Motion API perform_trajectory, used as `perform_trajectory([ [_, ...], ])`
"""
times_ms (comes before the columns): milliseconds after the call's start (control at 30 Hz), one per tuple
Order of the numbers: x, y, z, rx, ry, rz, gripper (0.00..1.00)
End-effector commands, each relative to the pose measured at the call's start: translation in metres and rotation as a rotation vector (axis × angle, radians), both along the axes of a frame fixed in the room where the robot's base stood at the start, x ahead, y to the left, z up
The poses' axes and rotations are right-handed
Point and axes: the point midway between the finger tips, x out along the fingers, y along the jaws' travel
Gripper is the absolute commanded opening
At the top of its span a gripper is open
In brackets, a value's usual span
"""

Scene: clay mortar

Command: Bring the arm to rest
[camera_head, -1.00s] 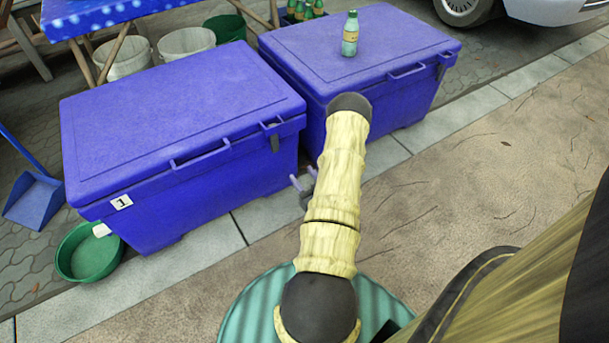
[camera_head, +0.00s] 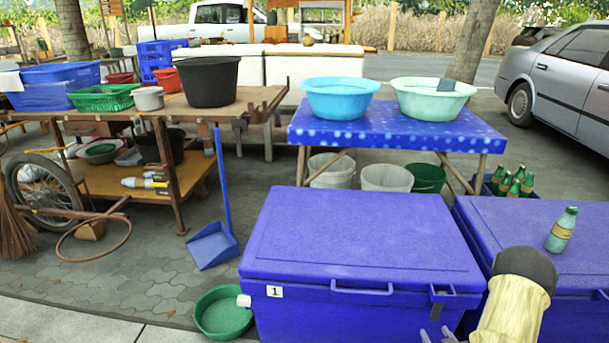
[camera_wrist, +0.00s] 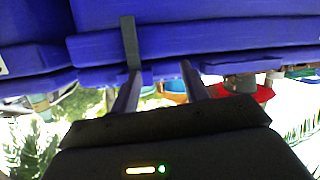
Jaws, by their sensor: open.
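My gripper (camera_head: 437,337) shows at the bottom edge of the head view, in front of the right part of the blue cooler marked 1 (camera_head: 350,235). Only its finger tips show there, beside my arm. In the wrist view my gripper (camera_wrist: 158,80) is open, with its two fingers apart and nothing between them. A blue cooler's side and latch (camera_wrist: 130,45) fill the upper part of that view, close to the fingers. I cannot tell whether the fingers touch it.
A second blue cooler (camera_head: 585,250) stands at the right with a green bottle (camera_head: 562,230) upright on its lid. A green basin (camera_head: 223,315) and blue dustpan (camera_head: 213,246) lie left of the coolers. A blue table (camera_head: 400,128) with two basins stands behind. Paving at the lower left is clear.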

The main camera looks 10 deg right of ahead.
Motion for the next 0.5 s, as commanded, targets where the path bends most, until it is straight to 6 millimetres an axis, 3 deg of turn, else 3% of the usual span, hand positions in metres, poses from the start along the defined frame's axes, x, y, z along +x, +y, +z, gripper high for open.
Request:
perform_trajectory([
  [33,0.012,0.008,0.016,-0.014,0.041,0.018,0.45],
  [200,0.034,0.033,0.046,-0.033,0.209,0.037,0.45],
  [500,0.040,0.093,0.108,-0.026,0.472,0.029,0.45],
])
